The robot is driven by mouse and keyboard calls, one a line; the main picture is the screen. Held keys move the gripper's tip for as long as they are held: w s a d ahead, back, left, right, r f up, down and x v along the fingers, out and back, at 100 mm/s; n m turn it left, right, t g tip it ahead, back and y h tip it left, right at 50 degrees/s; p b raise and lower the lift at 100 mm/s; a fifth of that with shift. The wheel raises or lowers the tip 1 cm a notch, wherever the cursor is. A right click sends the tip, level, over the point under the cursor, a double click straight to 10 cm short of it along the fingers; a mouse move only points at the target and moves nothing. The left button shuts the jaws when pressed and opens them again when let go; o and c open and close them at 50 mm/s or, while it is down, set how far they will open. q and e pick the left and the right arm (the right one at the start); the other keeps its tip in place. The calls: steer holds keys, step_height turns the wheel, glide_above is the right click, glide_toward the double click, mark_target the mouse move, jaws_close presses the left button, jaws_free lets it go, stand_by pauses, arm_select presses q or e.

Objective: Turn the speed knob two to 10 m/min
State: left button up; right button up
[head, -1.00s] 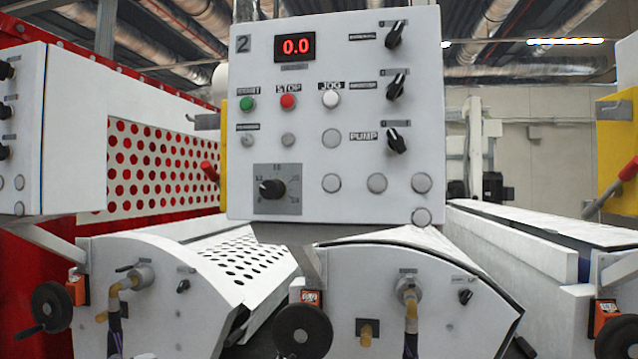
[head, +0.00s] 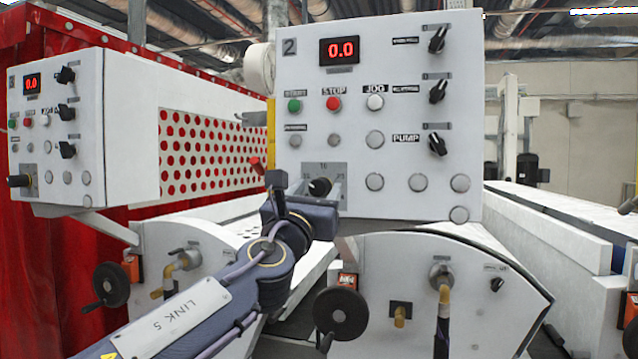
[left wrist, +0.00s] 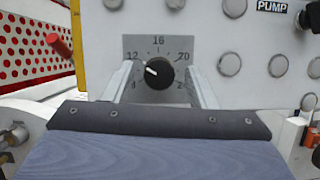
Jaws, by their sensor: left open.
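The black speed knob two (head: 319,187) sits on a grey dial plate low on the white panel marked 2 (head: 460,100). In the left wrist view the knob (left wrist: 159,73) shows close up. Its white mark points left and slightly up, between the lower-left end of the scale and 12. The panel's red display (head: 340,50) reads 0.0. My left gripper (head: 317,189) is open, with one finger on each side of the knob. In the left wrist view the fingers (left wrist: 163,78) flank the knob with visible gaps. My right gripper is not in view.
Round buttons (head: 375,182) lie right of the dial, and black switches (head: 437,145) line the panel's right side. A similar panel marked 3 (head: 30,130) stands at the left. A black handwheel (head: 341,314) is below, beside my left arm.

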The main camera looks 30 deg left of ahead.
arm_select(q)
steer(key=shift+w+a+r, duration=0.15)
steer(key=shift+w+r, duration=0.1)
steer(key=shift+w, duration=0.35)
steer(key=c, duration=1)
steer(key=shift+o, duration=0.2)
steer(key=shift+f+n, duration=0.1)
steer(key=shift+n, duration=0.4)
steer(key=n+y+b, duration=0.1)
steer(key=n+y, duration=0.1)
steer(key=n, duration=0.1)
steer(key=shift+n+g, duration=0.3)
steer(key=shift+n, duration=0.1)
steer(key=shift+n+g+y+b, duration=0.65)
steer(key=shift+n+y, duration=0.55)
steer(key=shift+n, duration=0.7)
